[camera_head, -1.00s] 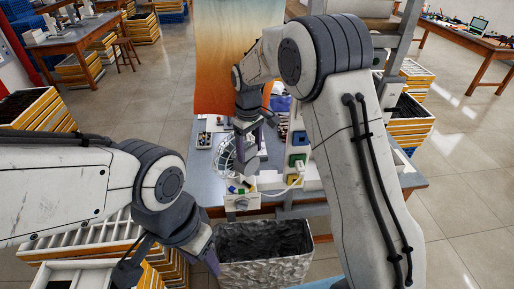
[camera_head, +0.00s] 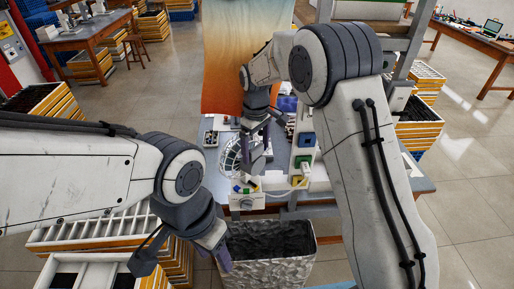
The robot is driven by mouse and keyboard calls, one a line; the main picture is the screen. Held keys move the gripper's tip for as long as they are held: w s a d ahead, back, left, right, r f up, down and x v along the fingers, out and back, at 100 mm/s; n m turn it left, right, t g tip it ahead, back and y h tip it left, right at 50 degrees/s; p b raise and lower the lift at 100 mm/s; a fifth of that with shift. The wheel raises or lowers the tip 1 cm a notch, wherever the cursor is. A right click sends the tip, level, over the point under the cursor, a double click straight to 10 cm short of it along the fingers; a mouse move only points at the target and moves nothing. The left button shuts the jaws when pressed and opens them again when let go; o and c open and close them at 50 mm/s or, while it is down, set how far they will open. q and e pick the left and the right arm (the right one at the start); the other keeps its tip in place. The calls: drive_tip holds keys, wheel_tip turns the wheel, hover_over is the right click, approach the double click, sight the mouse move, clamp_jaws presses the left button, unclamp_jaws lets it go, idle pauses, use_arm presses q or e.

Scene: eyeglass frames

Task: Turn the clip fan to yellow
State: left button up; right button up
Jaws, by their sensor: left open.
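The clip fan (camera_head: 229,156), with a round white wire cage, stands on the grey workbench. A white box with a dial (camera_head: 246,202) sits at the bench's front edge below it; small yellow, green and blue pieces show on its top. I cannot tell which colour is set. My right gripper (camera_head: 257,150) points down just right of the fan cage, above the box. Its fingers are small and partly merged with what is behind, so their opening and any contact are unclear. My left gripper (camera_head: 218,254) is open and empty, low beside the bin, away from the fan.
A grey crinkled bin (camera_head: 268,262) stands in front of the bench. A white stand with blue and green square parts (camera_head: 304,140) rises right of the fan. An orange cloth panel (camera_head: 235,70) hangs behind. Stacked crates (camera_head: 75,238) crowd the lower left.

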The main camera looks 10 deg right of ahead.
wheel_tip(320, 180, up, 10)
drive_tip(key=b, duration=0.2)
drive_tip(key=shift+r+b, duration=0.25)
drive_tip(key=shift+b, duration=0.15)
drive_tip(key=s+d+f+m+t, duration=0.1)
drive_tip(key=s+d+f+m, duration=0.4)
drive_tip(key=s, duration=0.5)
drive_tip(key=s+d+f+m+t, duration=0.2)
drive_tip(key=s+d+f+m, duration=0.2)
drive_tip(key=s+d+f, duration=0.5)
drive_tip(key=s+a+n+g+y+b, duration=0.1)
drive_tip(key=s+a+n+g+b, duration=0.2)
drive_tip(key=s+a+n+b, duration=0.4)
drive_tip(key=s+a, duration=0.7)
drive_tip(key=a, duration=0.1)
drive_tip(key=shift+s+a, duration=0.2)
drive_tip(key=shift+s, duration=0.1)
